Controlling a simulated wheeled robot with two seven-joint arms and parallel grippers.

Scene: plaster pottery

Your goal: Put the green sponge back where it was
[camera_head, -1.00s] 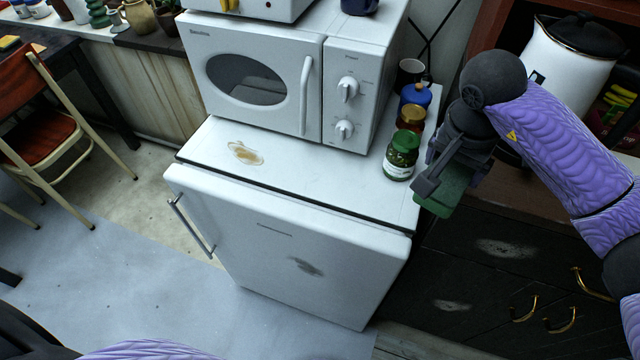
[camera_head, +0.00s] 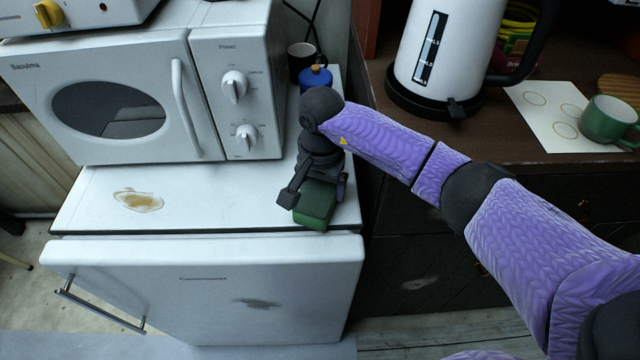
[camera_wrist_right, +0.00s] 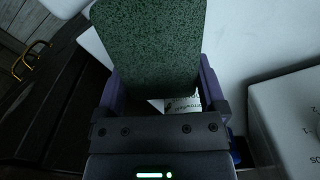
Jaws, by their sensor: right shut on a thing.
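The green sponge (camera_head: 315,206) is in my right gripper (camera_head: 313,188), which is shut on it. In the head view it is over the front right part of the white fridge top (camera_head: 215,200); I cannot tell whether it touches the surface. In the right wrist view the sponge (camera_wrist_right: 148,45) stands out speckled green between the two fingers of the gripper (camera_wrist_right: 158,88). My left gripper is not in view.
A brown stain (camera_head: 138,200) marks the fridge top, which is bare left of my gripper. A microwave (camera_head: 140,95) stands behind. A blue-lidded jar (camera_head: 316,76) and dark mug (camera_head: 301,60) are beyond my wrist. A kettle (camera_head: 430,50), card (camera_head: 545,125) and green mug (camera_head: 606,122) are on the right counter.

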